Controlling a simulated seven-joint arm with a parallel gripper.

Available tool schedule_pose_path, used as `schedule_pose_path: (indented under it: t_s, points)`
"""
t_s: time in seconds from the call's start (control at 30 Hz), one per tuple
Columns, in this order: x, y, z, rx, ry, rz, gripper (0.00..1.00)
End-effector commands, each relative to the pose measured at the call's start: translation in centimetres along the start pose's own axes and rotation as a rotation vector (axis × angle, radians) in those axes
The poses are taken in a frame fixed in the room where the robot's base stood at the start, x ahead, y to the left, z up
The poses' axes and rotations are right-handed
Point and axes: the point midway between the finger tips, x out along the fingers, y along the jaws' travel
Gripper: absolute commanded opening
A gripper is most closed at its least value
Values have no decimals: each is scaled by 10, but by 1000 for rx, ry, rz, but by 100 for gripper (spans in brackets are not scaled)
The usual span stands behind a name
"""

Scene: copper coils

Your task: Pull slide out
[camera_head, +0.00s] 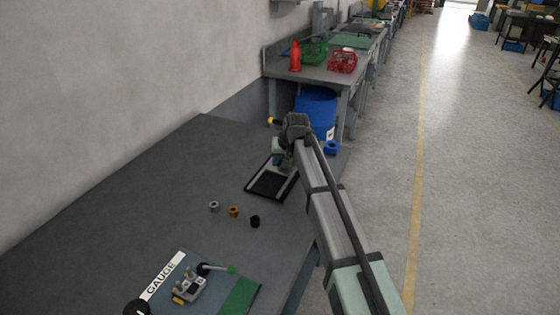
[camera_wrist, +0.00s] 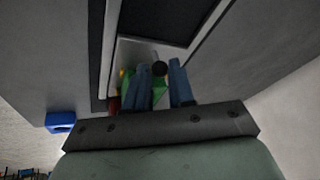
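My gripper (camera_wrist: 161,66) points down beside the black tray in the wrist view, its two blue-grey fingers apart. A round black knob (camera_wrist: 160,69) shows in the gap between the fingertips; contact is not clear. Green parts (camera_wrist: 130,88) and a small red part (camera_wrist: 113,103) show behind the fingers, partly hidden. In the head view, my arm's end covers this spot at the tray's far end. No slide can be told apart for sure. A gauge fixture (camera_head: 191,286) with a green-tipped lever stands at the lower left, away from my gripper.
The black tray (camera_head: 249,189) lies on the grey table (camera_head: 120,200). Three small coils, grey (camera_head: 214,207), copper (camera_head: 233,211) and black (camera_head: 255,221), stand in front of it. A blue ring-shaped part (camera_head: 331,147) is at the right edge. The table's left side is clear.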

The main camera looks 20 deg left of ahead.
Motion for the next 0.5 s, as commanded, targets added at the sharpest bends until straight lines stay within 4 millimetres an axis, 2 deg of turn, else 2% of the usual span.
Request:
schedule_pose_path:
  t_s: [0.03, 0.23, 0.5]
  points:
    - [0, 0, 0, 0, 0, 0, 18]
    - [0, 0, 0, 0, 0, 0, 0]
    - [0, 0, 0, 0, 0, 0, 0]
